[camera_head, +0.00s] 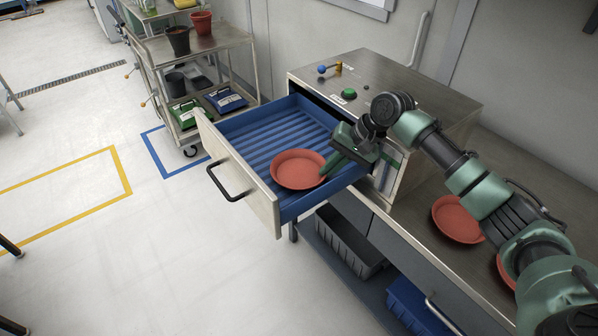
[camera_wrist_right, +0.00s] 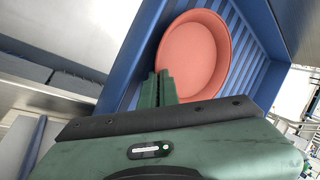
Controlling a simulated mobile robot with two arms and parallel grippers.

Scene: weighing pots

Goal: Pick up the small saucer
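A round terracotta saucer (camera_head: 298,169) is at the open blue drawer, near its front panel; I cannot tell whether it touches the drawer floor. It also shows in the right wrist view (camera_wrist_right: 195,55), over the blue ribs. My right gripper (camera_head: 329,166) reaches in from the right and points down at the saucer's right rim. In the right wrist view its two green fingers (camera_wrist_right: 162,76) are close together on the rim, which is partly hidden between them. My left gripper is not in view.
The drawer (camera_head: 245,140) juts out from a metal cabinet (camera_head: 400,75). Another terracotta saucer (camera_head: 458,219) lies on the worktop, and one more (camera_head: 507,272) is partly hidden by my right arm. A trolley (camera_head: 195,43) with pots stands at the back left. Grey (camera_head: 350,247) and blue bins (camera_head: 415,308) sit below.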

